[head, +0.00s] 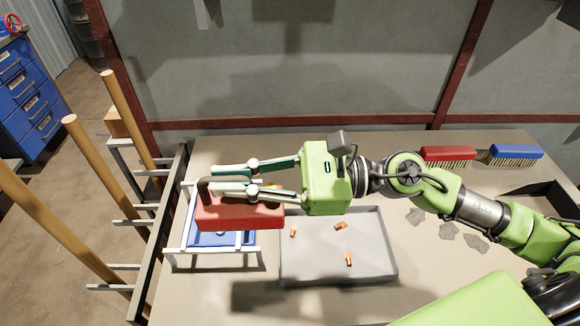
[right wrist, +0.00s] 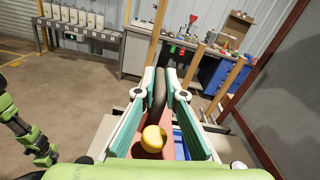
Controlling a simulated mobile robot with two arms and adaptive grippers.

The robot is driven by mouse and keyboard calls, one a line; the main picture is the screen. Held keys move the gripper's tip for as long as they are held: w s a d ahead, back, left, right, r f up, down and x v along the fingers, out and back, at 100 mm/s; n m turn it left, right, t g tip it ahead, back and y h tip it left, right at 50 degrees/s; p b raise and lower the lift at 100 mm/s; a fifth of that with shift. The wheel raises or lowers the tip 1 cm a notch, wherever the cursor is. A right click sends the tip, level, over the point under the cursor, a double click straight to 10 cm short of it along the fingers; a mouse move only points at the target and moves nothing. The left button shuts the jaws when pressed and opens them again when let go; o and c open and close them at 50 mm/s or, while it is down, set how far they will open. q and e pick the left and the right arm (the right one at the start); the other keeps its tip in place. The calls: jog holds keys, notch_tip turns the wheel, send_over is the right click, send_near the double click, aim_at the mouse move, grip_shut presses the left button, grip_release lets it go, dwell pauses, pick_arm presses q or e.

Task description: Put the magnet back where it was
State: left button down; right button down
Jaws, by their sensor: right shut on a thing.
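The magnet is a red block (head: 238,213) with a dark bar handle (head: 205,188) and a yellow knob (right wrist: 152,139). My right gripper (head: 232,180) is shut on its handle, and the dark handle (right wrist: 159,92) shows between the fingers in the right wrist view. The magnet is over a white-framed rack (head: 178,250) with a blue tray (head: 212,240) in it, at the table's left end. I cannot tell whether the magnet touches the rack. My left gripper is not in view; green links of my left arm show at the left of the right wrist view.
A grey tray (head: 340,274) with several copper-coloured pieces stands right of the rack. Grey scraps (head: 446,229) lie on the table further right. A red brush (head: 447,155) and a blue brush (head: 516,154) lie at the back right. Wooden posts (head: 92,165) stand beyond the table's left edge.

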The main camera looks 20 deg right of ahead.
jog(key=w+d+f+m+t+h, duration=0.2)
jog(key=w+d+m+t+h, duration=0.75)
jog(key=w+d, duration=0.2)
jog(key=d+f+m+t+h, duration=0.3)
jog(key=d+f+m+h, duration=0.15)
jog(key=d+h, duration=0.4)
jog(key=shift+y, duration=0.9)
jog(key=shift+w+d+f+b, duration=0.55)
jog(key=shift+w+d+f, duration=0.75)
jog(key=shift+w+f, duration=0.9)
jog(key=shift+w+d+f+b, duration=0.55)
jog(key=shift+w+d+f, duration=0.75)
jog(key=shift+w+f, duration=0.95)
jog(key=shift+w+d+f+b, duration=0.55)
jog(key=shift+w+d+f, duration=0.75)
jog(key=shift+w+f, duration=0.9)
jog(key=shift+s+f, duration=0.25)
jog(key=shift+s, duration=0.1)
